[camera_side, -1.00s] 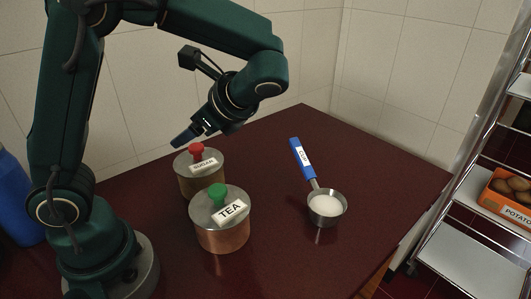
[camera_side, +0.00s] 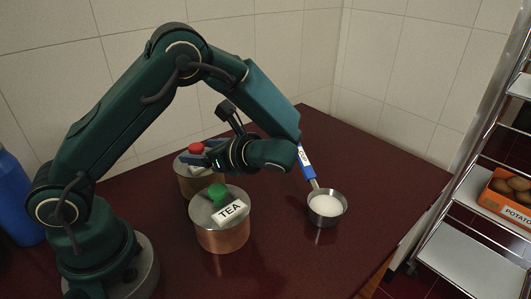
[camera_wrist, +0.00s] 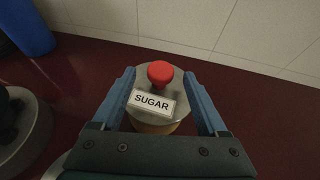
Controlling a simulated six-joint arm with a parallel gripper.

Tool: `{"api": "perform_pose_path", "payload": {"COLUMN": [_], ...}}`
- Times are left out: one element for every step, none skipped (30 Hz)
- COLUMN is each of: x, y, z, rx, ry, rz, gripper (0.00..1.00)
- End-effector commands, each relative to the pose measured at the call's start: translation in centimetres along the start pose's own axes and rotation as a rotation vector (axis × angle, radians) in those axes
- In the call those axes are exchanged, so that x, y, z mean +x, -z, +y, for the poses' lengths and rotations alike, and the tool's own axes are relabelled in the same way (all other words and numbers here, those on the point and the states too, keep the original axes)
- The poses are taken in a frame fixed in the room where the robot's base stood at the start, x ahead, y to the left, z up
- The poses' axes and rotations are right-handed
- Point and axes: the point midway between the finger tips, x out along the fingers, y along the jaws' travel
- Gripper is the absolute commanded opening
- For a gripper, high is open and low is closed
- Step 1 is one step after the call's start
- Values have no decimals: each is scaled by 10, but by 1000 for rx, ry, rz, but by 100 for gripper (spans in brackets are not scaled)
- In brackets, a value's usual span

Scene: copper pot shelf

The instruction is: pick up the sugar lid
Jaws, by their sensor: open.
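The sugar lid (camera_wrist: 178,88) is a grey disc with a red knob (camera_wrist: 160,73) and a label reading SUGAR. It sits on the sugar pot (camera_side: 186,182), which is partly hidden behind my arm and the tea pot in the side view. The red knob also shows in the side view (camera_side: 196,147). My gripper (camera_wrist: 164,82) is open, with a blue finger on each side of the lid in the wrist view. In the side view the fingertips are close to the red knob. I cannot tell whether they touch the lid.
A copper tea pot (camera_side: 222,237) with a green knob stands in front of the sugar pot. A measuring cup of white contents (camera_side: 326,206) lies to the right. A blue container (camera_side: 15,205) is at the far left. The table's right front is clear.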

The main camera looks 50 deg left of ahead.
Motion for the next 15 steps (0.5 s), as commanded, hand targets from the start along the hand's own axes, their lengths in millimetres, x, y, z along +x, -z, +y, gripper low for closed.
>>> {"api": "perform_pose_path", "payload": {"x": [1, 2, 2, 1, 1, 1, 1, 1, 1, 1, 1, 1, 1, 1, 1], "y": [0, 0, 0, 0, 0, 0, 0, 0, 0, 0, 0, 0, 0, 0, 0], "z": [0, 0, 0, 0, 0, 0, 0, 0, 0, 0, 0, 0, 0, 0, 0], "rx": [0, 0, 0, 0, 0, 0, 0, 0, 0, 0, 0, 0, 0, 0, 0], "ry": [0, 0, 0, 0, 0, 0, 0, 0, 0, 0, 0, 0, 0, 0, 0], "rz": [0, 1, 1, 1, 1, 1, 1, 1, 1, 1, 1, 1, 1, 1, 0], "gripper": [76, 76, 76, 76, 76, 76, 76, 64, 49, 38, 26, 11, 0, 0, 0]}}
